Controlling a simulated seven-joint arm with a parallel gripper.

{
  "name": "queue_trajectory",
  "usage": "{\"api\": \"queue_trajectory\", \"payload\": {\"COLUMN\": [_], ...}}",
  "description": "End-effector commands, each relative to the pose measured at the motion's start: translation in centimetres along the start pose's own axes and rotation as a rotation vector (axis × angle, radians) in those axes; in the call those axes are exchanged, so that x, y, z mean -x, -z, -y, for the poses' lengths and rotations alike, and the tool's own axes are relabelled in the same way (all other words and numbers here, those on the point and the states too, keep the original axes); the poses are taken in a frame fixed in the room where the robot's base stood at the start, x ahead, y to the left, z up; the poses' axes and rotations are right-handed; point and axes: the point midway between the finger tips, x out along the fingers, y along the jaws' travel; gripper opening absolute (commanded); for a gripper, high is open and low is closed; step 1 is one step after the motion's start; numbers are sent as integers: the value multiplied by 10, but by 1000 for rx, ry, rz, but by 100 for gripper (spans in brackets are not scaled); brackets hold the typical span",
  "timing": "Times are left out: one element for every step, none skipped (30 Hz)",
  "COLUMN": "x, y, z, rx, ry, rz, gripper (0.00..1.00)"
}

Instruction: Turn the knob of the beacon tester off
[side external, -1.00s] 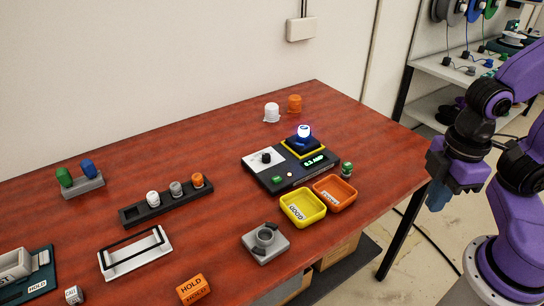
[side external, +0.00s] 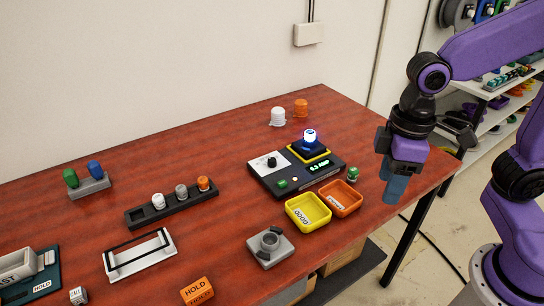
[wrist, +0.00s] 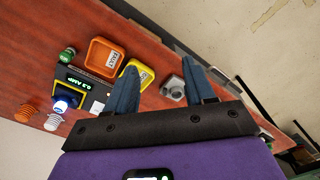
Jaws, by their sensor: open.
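The beacon tester (side external: 325,174) is a dark box on the table with a white panel, a green lit display and a yellow-edged socket. It also shows in the wrist view (wrist: 89,75). Its black knob (side external: 271,161) sits on the white panel; I cannot make out its pointer. A beacon (side external: 309,137) glows white-blue in the socket, and it also shows in the wrist view (wrist: 60,105). My gripper (side external: 392,190) is open and empty, fingers down, near the table's right edge, to the right of the tester and apart from it.
A yellow tray (side external: 291,222) and an orange tray (side external: 358,206) stand in front of the tester. A green-topped part (side external: 352,174) is between tester and gripper. White (side external: 278,117) and orange (side external: 301,108) caps stand behind. A grey fixture (side external: 281,257) is nearer.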

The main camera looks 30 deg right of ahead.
Motion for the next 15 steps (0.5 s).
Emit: {"api": "queue_trajectory", "payload": {"x": [3, 4, 7, 8, 9, 11, 12, 12, 13, 14, 14, 15, 15, 15, 15], "y": [20, 30, 44, 55, 65, 78, 88, 98, 110, 119, 129, 140, 149, 157, 168], "z": [-6, -9, -14, -18, -22, -29, -33, -38, -45, -50, -56, -64, -69, -76, -84], "rx": [-52, -84, -126, -158, -188, -231, -262, -294, -335, -368, -399, -442, -472, -505, -546], "ry": [-1, -2, -2, -3, -3, -4, -5, -5, -6, -7, -7, -8, -8, -9, -9], "rz": [3, 3, 3, 4, 4, 5, 6, 7, 8, 8, 8, 9, 10, 9, 10], "gripper": [54, 54, 54, 54, 54, 54, 54, 54, 54, 54, 54, 54, 54, 54, 54]}}
